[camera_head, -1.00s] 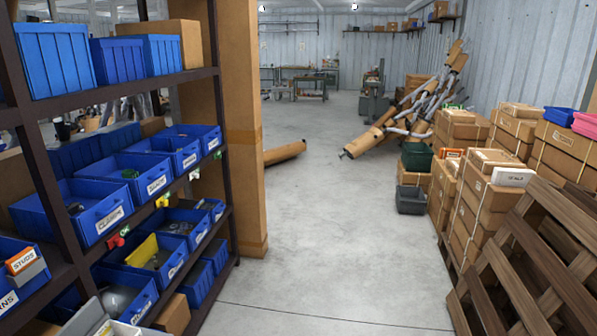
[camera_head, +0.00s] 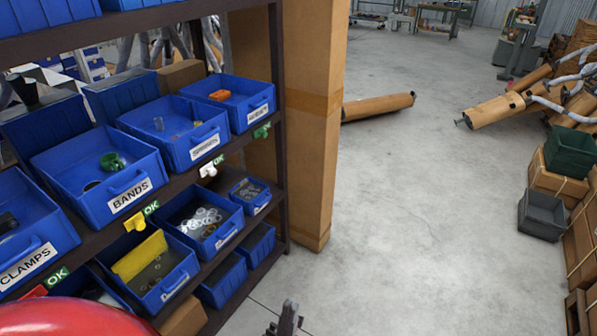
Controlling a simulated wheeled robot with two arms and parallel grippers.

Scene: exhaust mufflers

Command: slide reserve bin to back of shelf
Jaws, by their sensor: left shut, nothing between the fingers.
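A dark shelf rack (camera_head: 282,165) on the left carries rows of blue open bins; I cannot tell which one is the reserve bin. On the middle shelf, front bins include a clamps bin (camera_head: 28,258) and a bands bin (camera_head: 88,197). Plain blue bins stand behind them, one at the left (camera_head: 45,125) and one at the middle (camera_head: 125,98). The lower shelf holds a bin with a yellow divider (camera_head: 172,290) and a bin of round metal parts (camera_head: 228,240). My left gripper (camera_head: 288,312) shows at the bottom edge, shut and empty, clear of the bins. My right gripper is not in view.
A cardboard-coloured post (camera_head: 310,130) stands at the rack's right end. Brown tubes (camera_head: 378,106) lie on the floor beyond. A grey bin (camera_head: 541,214), a green bin (camera_head: 570,150) and cartons are at the right. The floor between is clear.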

